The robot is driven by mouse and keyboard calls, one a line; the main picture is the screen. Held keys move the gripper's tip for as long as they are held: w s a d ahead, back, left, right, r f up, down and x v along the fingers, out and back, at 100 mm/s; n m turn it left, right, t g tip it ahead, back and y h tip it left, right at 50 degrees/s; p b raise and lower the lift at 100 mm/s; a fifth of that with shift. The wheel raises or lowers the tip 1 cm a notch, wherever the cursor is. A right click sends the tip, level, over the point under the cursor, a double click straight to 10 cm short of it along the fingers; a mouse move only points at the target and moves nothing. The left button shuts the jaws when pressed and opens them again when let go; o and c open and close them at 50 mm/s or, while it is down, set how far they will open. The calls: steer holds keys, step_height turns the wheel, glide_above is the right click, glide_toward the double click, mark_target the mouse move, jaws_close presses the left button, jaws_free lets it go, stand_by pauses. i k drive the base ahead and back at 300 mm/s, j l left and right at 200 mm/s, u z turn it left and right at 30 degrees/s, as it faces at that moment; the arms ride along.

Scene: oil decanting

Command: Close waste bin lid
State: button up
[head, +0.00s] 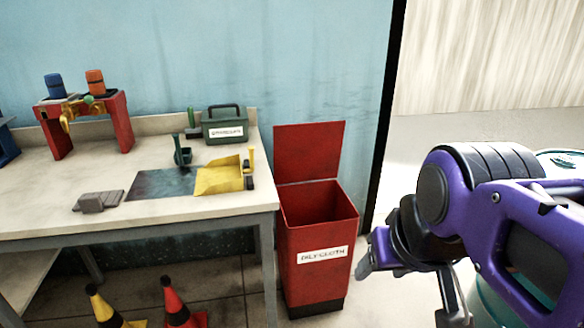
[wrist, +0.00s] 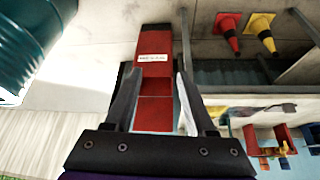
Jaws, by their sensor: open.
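The red waste bin (head: 318,262) stands on the floor at the right end of the workbench, with a white label on its front. Its lid (head: 309,152) is open and stands upright at the back, near the wall, so the top opening shows. My gripper (head: 408,288) is to the right of the bin, apart from it, open and empty. In the wrist view, which is turned over, the bin (wrist: 153,42) and its raised lid (wrist: 155,114) appear between the open fingers (wrist: 156,82), some way beyond them.
The workbench (head: 150,215) left of the bin holds a dustpan (head: 220,178), a green box (head: 224,125) and a red stand (head: 118,125). Cones (head: 180,305) stand below. A teal drum (wrist: 32,45) shows in the wrist view.

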mark_target(311, 151)
steer(key=i+l+u, duration=0.15)
steer(key=i+l, duration=0.6)
steer(key=i, duration=0.1)
